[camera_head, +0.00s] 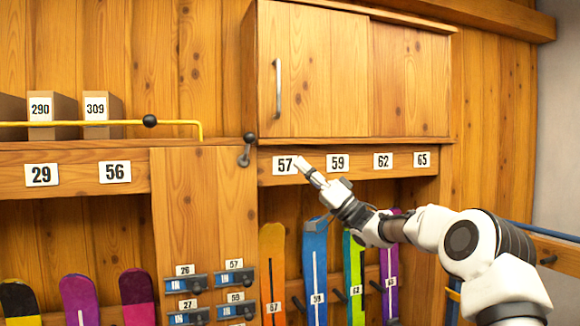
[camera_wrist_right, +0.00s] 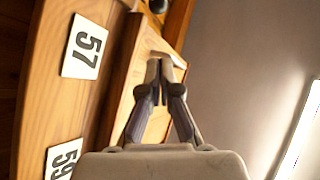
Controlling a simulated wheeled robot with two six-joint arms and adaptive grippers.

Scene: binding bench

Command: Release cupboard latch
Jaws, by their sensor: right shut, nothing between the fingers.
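The wooden cupboard (camera_head: 322,70) is on the wall at the upper middle of the head view, its doors closed, with an upright metal handle (camera_head: 278,88) on the left door. A small dark latch lever with a round knob (camera_head: 247,150) is at the cupboard's lower left corner. My right gripper (camera_head: 303,165) is shut and empty, in front of the shelf edge by the 57 label, to the right of the latch and apart from it. In the right wrist view its fingers (camera_wrist_right: 160,72) are together with nothing between them. My left gripper is not in view.
Number labels 57 (camera_head: 285,165) and 59 (camera_head: 338,162) line the shelf edge below the cupboard. Upright skis, including an orange one (camera_head: 272,270), stand beneath. A yellow rail (camera_head: 80,124) with a black knob runs along the left shelf, before boxes.

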